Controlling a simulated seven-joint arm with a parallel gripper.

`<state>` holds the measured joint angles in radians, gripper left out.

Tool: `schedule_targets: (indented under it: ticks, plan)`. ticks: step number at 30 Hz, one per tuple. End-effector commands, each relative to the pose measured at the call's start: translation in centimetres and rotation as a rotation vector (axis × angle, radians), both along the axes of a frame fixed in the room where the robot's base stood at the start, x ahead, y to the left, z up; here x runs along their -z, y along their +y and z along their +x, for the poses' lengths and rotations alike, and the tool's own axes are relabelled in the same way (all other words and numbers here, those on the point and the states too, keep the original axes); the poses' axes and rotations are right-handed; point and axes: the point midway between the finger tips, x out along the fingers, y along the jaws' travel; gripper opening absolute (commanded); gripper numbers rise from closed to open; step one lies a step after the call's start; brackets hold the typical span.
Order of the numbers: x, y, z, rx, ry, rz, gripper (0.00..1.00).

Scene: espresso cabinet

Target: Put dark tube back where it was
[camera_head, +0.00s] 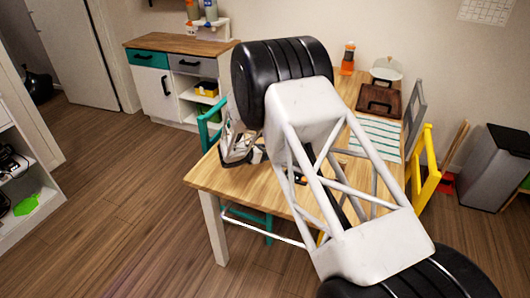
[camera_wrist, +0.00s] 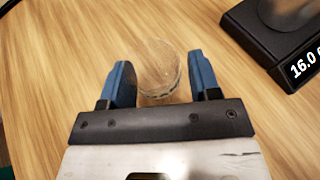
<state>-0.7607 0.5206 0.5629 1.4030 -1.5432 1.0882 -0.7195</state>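My gripper (camera_wrist: 160,75) shows in the wrist view with its two blue fingers apart, open. A clear, round, glass-like vessel (camera_wrist: 159,62) appears between the fingertips, over the wooden table. I see no clear sign that the fingers press on it, and its depth relative to them is hard to tell. I cannot make out a dark tube in either view. In the head view my white arm covers much of the table (camera_head: 210,177), and whatever lies behind it is hidden.
A black scale (camera_wrist: 262,45) reading about 16.0 is at upper right in the wrist view, with a clear round item (camera_wrist: 288,12) on it. A striped cloth (camera_head: 372,137) and dark boards (camera_head: 378,103) lie towards the table's back. A yellow chair (camera_head: 427,172) stands on the right.

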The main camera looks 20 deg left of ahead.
Motion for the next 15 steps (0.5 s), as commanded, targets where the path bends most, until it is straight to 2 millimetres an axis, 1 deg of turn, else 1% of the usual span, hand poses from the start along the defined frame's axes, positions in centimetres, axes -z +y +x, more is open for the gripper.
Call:
schedule_targets:
  ticks: [12,15]
  plan:
    - [-0.30,0.00,0.00,0.000,0.000,0.000,0.59]
    - [-0.50,0.27,-0.42,-0.001,0.000,0.000,0.59]
